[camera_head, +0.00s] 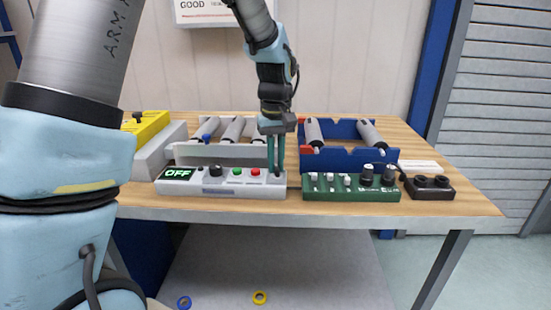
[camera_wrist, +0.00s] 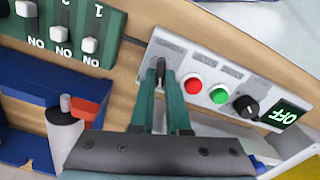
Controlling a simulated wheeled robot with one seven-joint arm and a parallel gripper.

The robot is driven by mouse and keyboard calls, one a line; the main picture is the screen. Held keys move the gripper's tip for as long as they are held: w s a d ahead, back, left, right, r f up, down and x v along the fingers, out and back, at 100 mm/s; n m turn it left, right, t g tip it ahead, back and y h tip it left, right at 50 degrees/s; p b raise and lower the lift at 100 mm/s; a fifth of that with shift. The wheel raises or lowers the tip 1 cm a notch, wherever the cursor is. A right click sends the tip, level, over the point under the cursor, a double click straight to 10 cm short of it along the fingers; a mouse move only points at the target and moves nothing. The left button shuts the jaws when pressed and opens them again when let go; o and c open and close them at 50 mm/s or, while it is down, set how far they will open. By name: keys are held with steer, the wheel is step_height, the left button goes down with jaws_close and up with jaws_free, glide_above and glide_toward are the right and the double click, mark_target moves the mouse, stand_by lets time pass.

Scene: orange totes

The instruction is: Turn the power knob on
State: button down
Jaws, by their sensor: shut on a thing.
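A white control panel (camera_head: 236,191) sits at the table's front edge. Its display (camera_head: 177,174) reads OFF in green. Beside the display is a round black knob (camera_head: 215,171), also in the wrist view (camera_wrist: 246,106), then a green button (camera_head: 237,171) and a red button (camera_head: 255,171). My gripper (camera_head: 276,174) points down at the panel's right end. In the wrist view its fingers (camera_wrist: 165,82) are shut on a small dark knob (camera_wrist: 167,77), partly hidden between them. The panel labels are too small to read, so I cannot tell which knob is marked power.
A green switch box (camera_head: 350,190) stands right of the panel, with a dark two-knob box (camera_head: 430,187) beyond. A blue rack (camera_head: 347,158) and a grey rack (camera_head: 220,154) hold cylinders behind. A yellow box (camera_head: 148,128) is at left.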

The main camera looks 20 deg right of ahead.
steer(key=m+p, duration=0.2)
steer(key=m, duration=0.4)
steer(key=shift+d+r, duration=0.1)
steer(key=m+p, duration=0.2)
steer(key=m, duration=0.4)
steer(key=shift+s+d, duration=0.1)
steer(key=shift+s, duration=0.05)
steer(key=shift+m, duration=0.3)
steer(key=c, duration=0.9)
jaws_free()
step_height(320, 180, up, 11)
steer(key=b, duration=0.1)
steer(key=shift+b, duration=0.3)
steer(key=shift+f, duration=0.2)
